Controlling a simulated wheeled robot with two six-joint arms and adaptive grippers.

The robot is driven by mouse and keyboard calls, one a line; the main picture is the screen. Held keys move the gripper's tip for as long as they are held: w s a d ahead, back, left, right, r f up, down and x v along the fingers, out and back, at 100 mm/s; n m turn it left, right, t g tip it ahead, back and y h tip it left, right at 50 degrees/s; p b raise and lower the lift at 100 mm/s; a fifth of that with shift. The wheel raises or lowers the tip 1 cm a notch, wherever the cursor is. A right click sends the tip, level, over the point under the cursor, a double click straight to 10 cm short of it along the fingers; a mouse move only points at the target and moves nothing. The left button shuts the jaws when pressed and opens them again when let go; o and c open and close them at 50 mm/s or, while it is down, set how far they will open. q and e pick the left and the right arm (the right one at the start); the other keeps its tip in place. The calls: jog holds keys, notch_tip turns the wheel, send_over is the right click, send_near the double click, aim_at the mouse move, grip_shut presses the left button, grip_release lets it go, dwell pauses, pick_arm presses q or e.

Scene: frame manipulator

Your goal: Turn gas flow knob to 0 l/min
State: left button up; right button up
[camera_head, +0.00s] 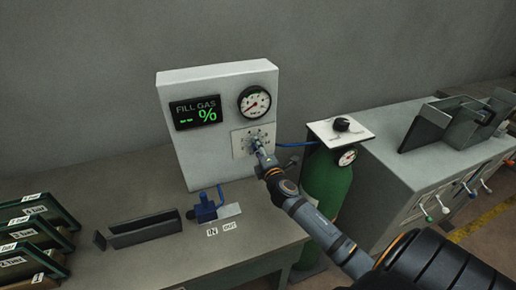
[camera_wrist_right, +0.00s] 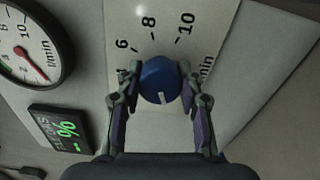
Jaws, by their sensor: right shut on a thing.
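The gas flow knob (camera_wrist_right: 160,82) is blue and round, with a white pointer mark toward the bottom of the right wrist view. It sits on a white scale plate (camera_wrist_right: 150,20) with 6, 8 and 10 visible above it; the other numbers are hidden or out of view. My right gripper (camera_wrist_right: 161,86) is shut on the knob, one finger on each side. In the head view my right gripper (camera_head: 258,147) reaches the scale plate (camera_head: 238,142) and mostly hides the knob. A round gauge (camera_wrist_right: 30,45) is beside the plate. My left gripper is not in view.
The white panel (camera_head: 195,150) carries a FILL GAS display (camera_head: 196,112) reading "-- %". A green gas cylinder (camera_head: 325,185) stands right of the bench, close to my right arm. A blue valve (camera_head: 204,207) and a grey tray (camera_head: 140,230) sit on the bench.

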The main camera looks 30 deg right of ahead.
jog(key=o, duration=1.2)
jog(key=shift+s+a+f, duration=0.1)
jog(key=shift+s+f, duration=0.05)
jog(key=shift+s, duration=0.3)
jog(key=v, duration=1.1)
